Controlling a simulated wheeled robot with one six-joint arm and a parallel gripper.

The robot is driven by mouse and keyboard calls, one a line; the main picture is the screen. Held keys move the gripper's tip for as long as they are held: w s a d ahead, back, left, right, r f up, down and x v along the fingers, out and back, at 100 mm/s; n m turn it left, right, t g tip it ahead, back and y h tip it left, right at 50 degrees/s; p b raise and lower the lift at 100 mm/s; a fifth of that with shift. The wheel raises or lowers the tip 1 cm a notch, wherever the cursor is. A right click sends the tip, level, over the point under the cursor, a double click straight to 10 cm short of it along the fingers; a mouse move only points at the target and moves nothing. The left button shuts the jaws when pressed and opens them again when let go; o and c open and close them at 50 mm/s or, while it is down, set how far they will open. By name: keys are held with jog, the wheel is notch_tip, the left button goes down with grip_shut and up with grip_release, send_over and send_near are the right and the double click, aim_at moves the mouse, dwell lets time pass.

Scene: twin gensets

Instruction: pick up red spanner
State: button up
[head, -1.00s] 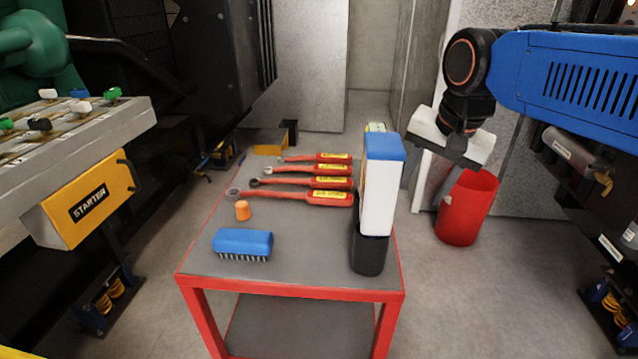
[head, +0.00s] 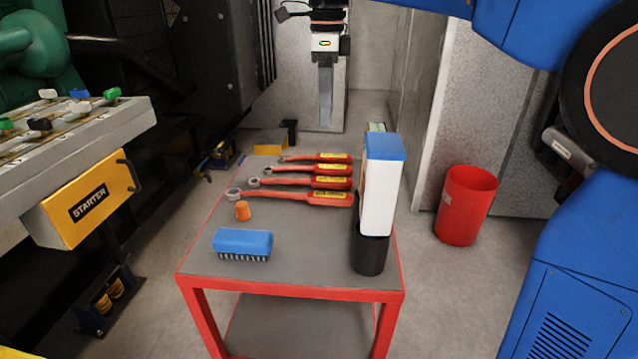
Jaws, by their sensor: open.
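Several red spanners with yellow labels lie side by side on the grey-topped red cart in the head view. The nearest and largest red spanner (head: 325,198) has its ring end at the left. Behind it lie another red spanner (head: 335,183), a third (head: 330,169) and a smaller one farthest back (head: 330,157). Their handle ends at the right are close to, or partly behind, a white bottle. My gripper (head: 325,120) is above and beyond the far end of the cart, pointing down, empty and apart from the spanners. The gap between its fingers is hard to see from here.
The white bottle with a blue cap (head: 378,190) stands in a black cup (head: 369,252) on the cart (head: 300,262). A blue brush (head: 243,243) and an orange plug (head: 242,211) lie at the left. A red bin (head: 466,205) stands right. A yellow starter box (head: 92,202) is left.

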aim_at(326, 178)
notch_tip(326, 178, down, 17)
jog(key=shift+f, duration=0.15)
dwell(0.7)
jog(key=shift+c, duration=0.6)
grip_shut()
